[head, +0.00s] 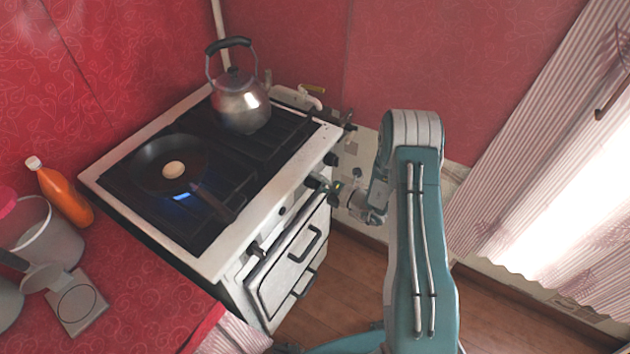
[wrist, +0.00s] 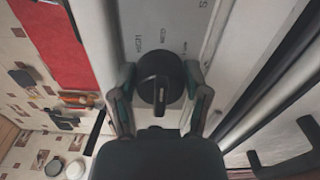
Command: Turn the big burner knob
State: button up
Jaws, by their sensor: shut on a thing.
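A round black burner knob (wrist: 160,82) with a raised grip bar sits on the stove's pale front panel in the wrist view, with small printed marks around it. My gripper (wrist: 160,75) has one finger on each side of it and is shut on it. In the head view my gripper (head: 326,187) is at the right part of the front panel, and its fingers partly hide the held knob. Other black knobs (head: 282,210) show along the same panel.
The white stove (head: 220,265) carries a frying pan (head: 150,160) with a pale round item, above a blue flame (head: 182,197). A metal kettle (head: 240,105) stands at the back. Oven handles (head: 305,243) project below the panel. Floor (head: 350,265) right of the stove is free.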

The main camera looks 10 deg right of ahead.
jog(key=m, duration=0.5)
jog(key=shift+f+m, duration=0.3)
jog(key=shift+m, duration=0.1)
jog(key=shift+s+f+m, duration=0.1)
jog(key=shift+f+m, duration=0.05)
jog(key=shift+m, duration=2.05)
jog(key=o, duration=1.2)
jog(key=shift+a, duration=0.1)
jog(key=shift+c, duration=0.2)
jog(key=shift+s+d, duration=0.2)
jog(key=shift+d, duration=0.1)
jog(key=v, duration=1.1)
jog(key=shift+d, duration=0.15)
